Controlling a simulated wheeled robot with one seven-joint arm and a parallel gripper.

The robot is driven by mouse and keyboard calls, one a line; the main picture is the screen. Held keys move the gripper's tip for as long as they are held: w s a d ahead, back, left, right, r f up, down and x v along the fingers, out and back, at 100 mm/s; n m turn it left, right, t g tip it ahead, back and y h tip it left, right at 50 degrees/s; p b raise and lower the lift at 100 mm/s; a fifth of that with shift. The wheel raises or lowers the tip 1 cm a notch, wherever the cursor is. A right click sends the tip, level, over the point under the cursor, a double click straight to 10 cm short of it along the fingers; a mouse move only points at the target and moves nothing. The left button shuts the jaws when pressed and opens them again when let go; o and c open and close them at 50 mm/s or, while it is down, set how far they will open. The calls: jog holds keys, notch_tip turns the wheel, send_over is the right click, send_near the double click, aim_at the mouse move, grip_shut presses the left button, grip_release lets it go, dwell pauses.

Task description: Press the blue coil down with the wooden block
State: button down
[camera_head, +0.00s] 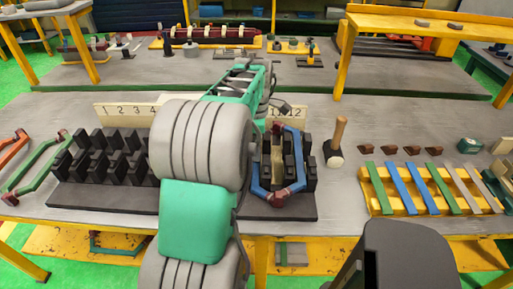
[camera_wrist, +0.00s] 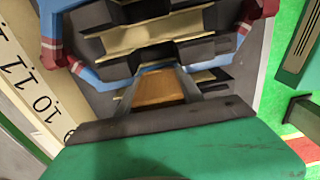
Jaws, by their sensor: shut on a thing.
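The blue coil (camera_head: 300,162) lies around dark stator teeth at the right end of the stator, with dark red bands at its corners. It also shows in the wrist view (camera_wrist: 92,75), its sides passing down beside the dark teeth. My gripper (camera_wrist: 158,93) is shut on the wooden block (camera_wrist: 160,88), a brown piece between the two grey fingers. The block is over the stator teeth, inside the coil's loop. Whether it touches the coil or the teeth is hidden. In the head view my arm hides much of the gripper.
A mallet (camera_head: 335,140) stands right of the stator. A yellow rack (camera_head: 374,187) with coloured strips is farther right. A green coil (camera_head: 42,163) and an orange coil (camera_head: 14,150) lie at the left. A numbered board (camera_head: 125,113) stands behind the stator.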

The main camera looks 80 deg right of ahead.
notch_tip(320, 180, up, 11)
jog(key=p, duration=0.7)
jog(key=shift+f, duration=0.25)
